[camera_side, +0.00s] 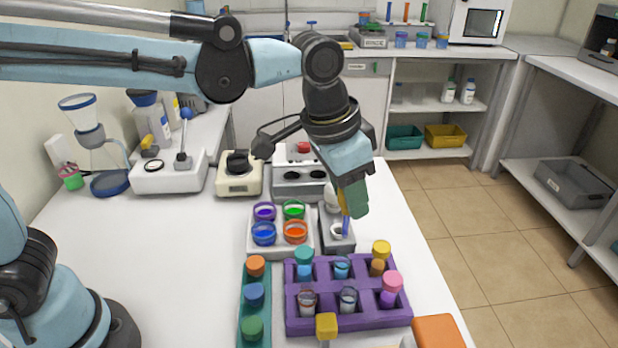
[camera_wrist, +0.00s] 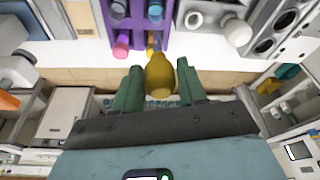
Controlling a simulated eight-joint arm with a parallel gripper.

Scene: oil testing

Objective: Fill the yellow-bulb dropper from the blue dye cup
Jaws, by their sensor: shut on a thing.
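My gripper (camera_side: 352,197) has green fingers. It is shut on the yellow-bulb dropper (camera_wrist: 160,78), whose yellow bulb shows between the fingertips in the wrist view. In the side view only a strip of yellow (camera_side: 342,202) shows beside the fingers. A blue stem-like part (camera_side: 346,226) shows below them, over a small grey stand (camera_side: 338,244); whether it belongs to the dropper I cannot tell. The blue dye cup (camera_side: 263,234) is the front-left cup in a white four-cup tray (camera_side: 280,252), to the left of my gripper. The dropper's tip is not clear.
Purple, green and orange cups share the tray. A purple rack (camera_side: 360,318) with capped vials stands in front, beside a teal rack (camera_side: 248,341). The table's left part is clear.

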